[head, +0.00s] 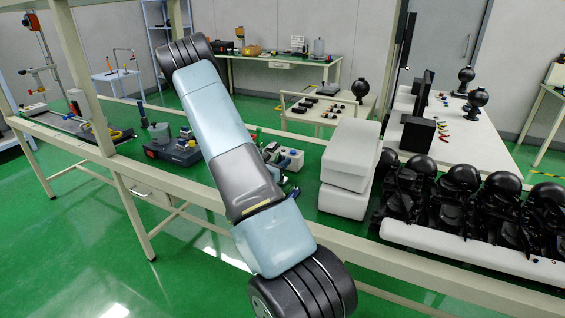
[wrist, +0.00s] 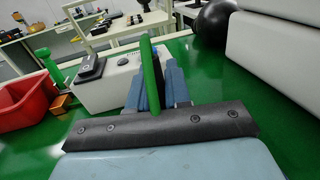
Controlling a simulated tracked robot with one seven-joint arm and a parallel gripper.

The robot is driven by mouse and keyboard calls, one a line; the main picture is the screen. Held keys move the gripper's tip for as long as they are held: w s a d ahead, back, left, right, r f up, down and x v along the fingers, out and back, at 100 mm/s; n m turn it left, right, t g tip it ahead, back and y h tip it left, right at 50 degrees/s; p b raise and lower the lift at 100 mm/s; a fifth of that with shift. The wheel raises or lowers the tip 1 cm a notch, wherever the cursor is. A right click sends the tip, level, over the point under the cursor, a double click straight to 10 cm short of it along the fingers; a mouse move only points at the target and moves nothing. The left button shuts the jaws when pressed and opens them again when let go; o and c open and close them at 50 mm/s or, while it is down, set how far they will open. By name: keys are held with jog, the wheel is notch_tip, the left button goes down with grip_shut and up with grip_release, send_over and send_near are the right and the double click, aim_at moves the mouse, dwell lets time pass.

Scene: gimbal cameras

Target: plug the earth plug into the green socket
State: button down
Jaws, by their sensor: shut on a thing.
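In the wrist view my gripper (wrist: 158,88) has its blue fingers closed on a slim green piece, the earth plug (wrist: 149,62), which stands up between them. Beyond it is a pale box (wrist: 108,88) with a black part (wrist: 91,67) on its top left. The plug and fingers cover part of this box, and I cannot make out a green socket on it. I cannot tell whether the plug touches the box. In the head view a small pale box (head: 291,158) with coloured parts shows just right of my arm.
A red bin (wrist: 24,98) stands left in the wrist view, with an orange-brown object (wrist: 58,103) beside it. White cases (head: 345,165) and several black devices (head: 455,200) fill the bench's right side in the head view. A dark blue unit (head: 175,150) stands left of my arm.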

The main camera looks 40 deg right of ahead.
jog(key=shift+f, duration=0.3)
jog(key=c, duration=1)
grip_release()
jog(key=s+a, duration=0.1)
jog(key=a, duration=0.8)
jog(key=s+a, duration=0.1)
jog(key=a, duration=0.3)
jog(key=shift+s+a+f, duration=0.1)
jog(key=shift+s+a, duration=0.2)
